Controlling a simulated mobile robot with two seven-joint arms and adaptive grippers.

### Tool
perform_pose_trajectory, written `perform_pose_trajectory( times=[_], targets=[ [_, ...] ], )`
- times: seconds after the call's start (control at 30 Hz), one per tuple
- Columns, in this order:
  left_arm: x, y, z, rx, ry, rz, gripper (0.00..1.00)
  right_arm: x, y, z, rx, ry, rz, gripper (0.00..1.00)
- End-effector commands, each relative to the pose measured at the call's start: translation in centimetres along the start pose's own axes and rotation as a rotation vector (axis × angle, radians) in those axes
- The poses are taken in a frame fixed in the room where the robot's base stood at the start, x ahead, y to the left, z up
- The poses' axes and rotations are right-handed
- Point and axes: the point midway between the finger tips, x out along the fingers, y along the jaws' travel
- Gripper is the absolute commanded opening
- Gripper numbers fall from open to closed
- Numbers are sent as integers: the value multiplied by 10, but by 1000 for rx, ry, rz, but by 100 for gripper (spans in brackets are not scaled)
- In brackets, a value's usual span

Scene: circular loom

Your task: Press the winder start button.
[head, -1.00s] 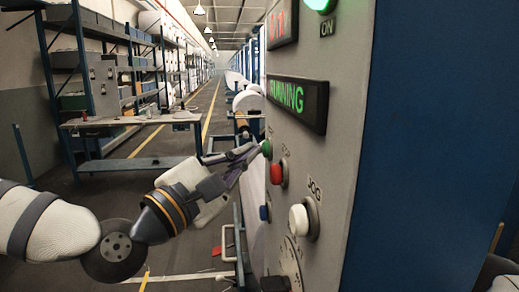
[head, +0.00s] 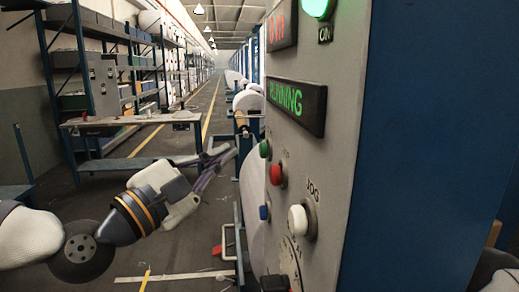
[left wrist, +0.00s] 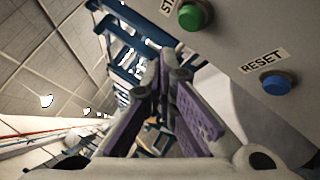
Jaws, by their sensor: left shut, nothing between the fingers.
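The green start button (head: 264,149) is at the left edge of the grey control panel (head: 345,110). In the left wrist view the green button (left wrist: 195,15) shows beside a partly cut-off label starting "STA". My left gripper (head: 230,153) is shut and empty. Its fingertips are left of the green button, with a gap between them and the panel. In the left wrist view the closed fingertips (left wrist: 165,62) are below and left of the button. The panel display (head: 297,103) reads RUNNING in green. My right gripper is not in view.
Near the green button are a red button (head: 277,175), a blue button (head: 265,212), labelled RESET in the wrist view, and a white JOG button (head: 301,219). A green ON lamp (head: 318,6) glows above. A workbench (head: 130,125) and shelving stand left. The aisle is open.

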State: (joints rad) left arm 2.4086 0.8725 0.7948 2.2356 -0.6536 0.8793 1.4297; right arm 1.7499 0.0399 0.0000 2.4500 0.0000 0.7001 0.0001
Motion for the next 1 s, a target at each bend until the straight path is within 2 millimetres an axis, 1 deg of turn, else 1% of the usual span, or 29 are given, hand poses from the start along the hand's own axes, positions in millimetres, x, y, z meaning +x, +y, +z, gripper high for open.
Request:
perform_pose_trajectory(
  times=[0.1, 0.3, 1.0],
  targets=[
    [-8, 8, -5, 1, 0, 4, 0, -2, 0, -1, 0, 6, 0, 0],
    [-19, 14, -13, -1, 0, 2, 0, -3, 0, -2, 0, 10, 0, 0],
    [-19, 14, -14, 0, -1, 0, 0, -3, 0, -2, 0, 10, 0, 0]
  ],
)
